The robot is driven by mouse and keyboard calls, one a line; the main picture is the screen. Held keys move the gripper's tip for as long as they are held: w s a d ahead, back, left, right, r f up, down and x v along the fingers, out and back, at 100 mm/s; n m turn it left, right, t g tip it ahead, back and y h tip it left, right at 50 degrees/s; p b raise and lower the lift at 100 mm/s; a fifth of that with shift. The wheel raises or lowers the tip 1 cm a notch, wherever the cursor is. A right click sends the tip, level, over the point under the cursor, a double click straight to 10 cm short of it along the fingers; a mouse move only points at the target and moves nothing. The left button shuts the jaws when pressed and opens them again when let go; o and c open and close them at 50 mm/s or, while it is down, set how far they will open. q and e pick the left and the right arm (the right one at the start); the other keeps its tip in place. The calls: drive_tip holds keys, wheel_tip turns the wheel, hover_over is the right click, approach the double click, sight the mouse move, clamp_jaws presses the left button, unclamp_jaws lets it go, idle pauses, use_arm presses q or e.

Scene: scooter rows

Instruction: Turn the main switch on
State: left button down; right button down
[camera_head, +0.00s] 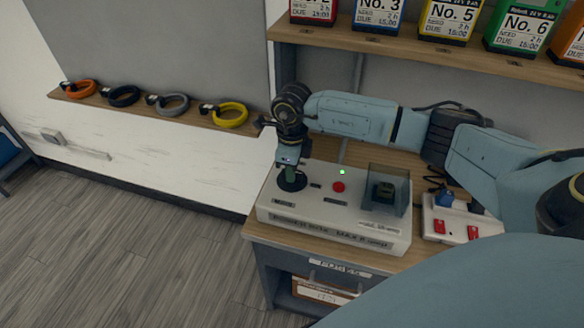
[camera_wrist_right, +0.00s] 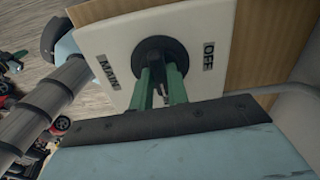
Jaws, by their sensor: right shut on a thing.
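The main switch (camera_head: 292,184) is a round black knob on the left part of a white control box (camera_head: 330,232). It also shows in the right wrist view (camera_wrist_right: 160,50), on a white plate with a MAIN label on its left and an OFF label on its right. My right gripper (camera_head: 291,172) points down onto the switch. Its green fingers (camera_wrist_right: 162,78) are shut on the knob's grip, which they mostly hide, so I cannot tell which way the knob points. My left gripper is not in view.
The box also bears a red button (camera_head: 338,187), a lit green lamp (camera_head: 342,172) and a clear cover (camera_head: 388,190) over a dark part. A white power strip (camera_head: 460,222) with red switches stands to the right.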

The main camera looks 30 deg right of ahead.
drive_tip(key=shift+m, duration=0.4)
drive_tip(key=c, duration=1.4)
unclamp_jaws()
drive_tip(key=shift+o, duration=0.2)
wheel_tip(320, 180, up, 14)
drive_tip(key=shift+f, duration=0.25)
